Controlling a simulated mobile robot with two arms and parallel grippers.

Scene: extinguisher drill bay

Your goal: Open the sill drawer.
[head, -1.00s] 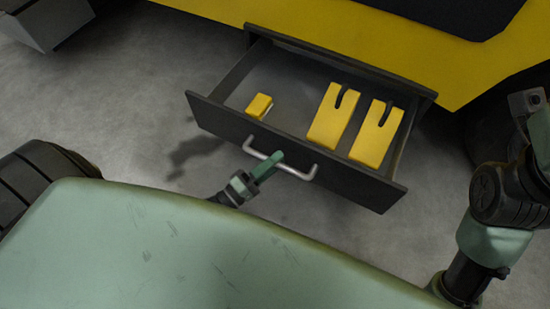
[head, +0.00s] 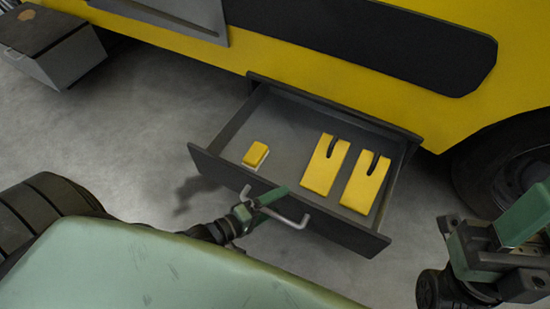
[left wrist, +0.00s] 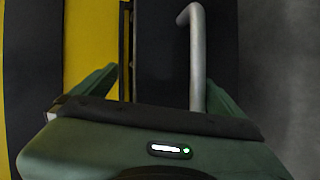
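The sill drawer (head: 290,208) stands pulled out from under the yellow vehicle side, with its inside showing. Its grey bar handle (head: 296,222) is on the dark front panel. My left gripper (head: 264,202) is at the handle's left part, and a green finger crosses over the bar. In the left wrist view the fingers (left wrist: 160,90) are spread wide, with the handle (left wrist: 196,60) between them, nearer the right finger. Contact cannot be made out. My right gripper (head: 515,230) is at the right edge, away from the drawer; its opening is unclear.
In the drawer lie two slotted yellow plates (head: 325,165) (head: 364,182) and a small yellow block (head: 255,154). A grey box (head: 55,50) stands at the upper left. A vehicle wheel (head: 505,165) is at the right. Grey floor (head: 140,130) left of the drawer is clear.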

